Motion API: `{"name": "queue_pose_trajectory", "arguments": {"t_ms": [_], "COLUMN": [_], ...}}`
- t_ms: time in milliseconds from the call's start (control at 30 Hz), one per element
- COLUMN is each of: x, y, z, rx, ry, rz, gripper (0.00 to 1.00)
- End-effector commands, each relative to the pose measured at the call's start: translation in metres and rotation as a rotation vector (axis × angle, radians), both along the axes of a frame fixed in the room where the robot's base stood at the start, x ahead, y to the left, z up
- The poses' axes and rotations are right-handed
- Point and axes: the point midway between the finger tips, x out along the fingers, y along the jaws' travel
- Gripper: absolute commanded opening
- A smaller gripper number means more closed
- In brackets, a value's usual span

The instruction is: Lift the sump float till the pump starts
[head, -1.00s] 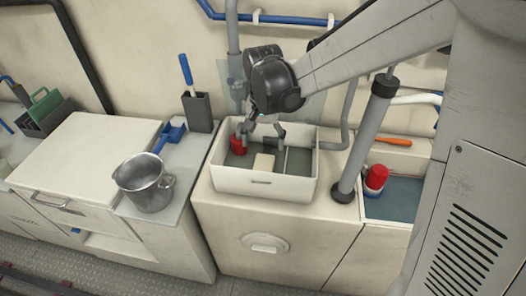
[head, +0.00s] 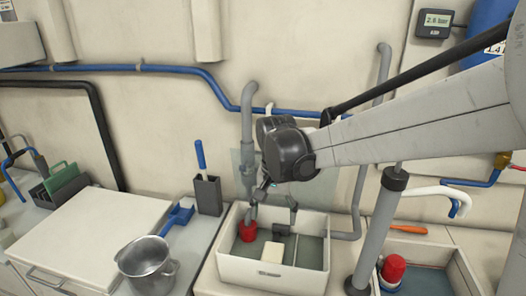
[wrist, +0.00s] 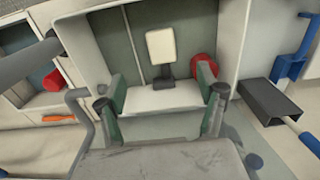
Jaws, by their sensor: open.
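The white sump box (head: 262,272) stands open on the cabinet top. Inside it are a cream block (head: 274,253), which looks like the float, and a red round part (head: 248,231) to its left. In the wrist view the cream block (wrist: 161,46) is joined to a dark bracket (wrist: 162,77), and the red part (wrist: 203,68) is at its right. My gripper (head: 272,208) is at the back of the box, with its fingers spread. In the wrist view my gripper (wrist: 160,88) has nothing between its green-padded fingers; the block shows beyond them, and contact is not visible.
A grey vertical pipe (head: 379,225) stands close to the box's right. A steel pot (head: 146,262), a blue scoop (head: 177,216) and a dark holder (head: 208,195) are to the left. A red-topped container (head: 393,270) is at right. A wall display (head: 435,23) reads about 2.6 bar.

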Motion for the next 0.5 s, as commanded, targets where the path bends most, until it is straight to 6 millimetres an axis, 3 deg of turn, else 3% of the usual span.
{"name": "queue_pose_trajectory", "arguments": {"t_ms": [167,500], "x": [-0.015,-0.065], "y": [-0.018,-0.069], "z": [0.017,0.056], "rx": [0.012,0.029], "ry": [-0.045,-0.208], "rz": [0.016,0.077], "gripper": [0.70,0.70]}}
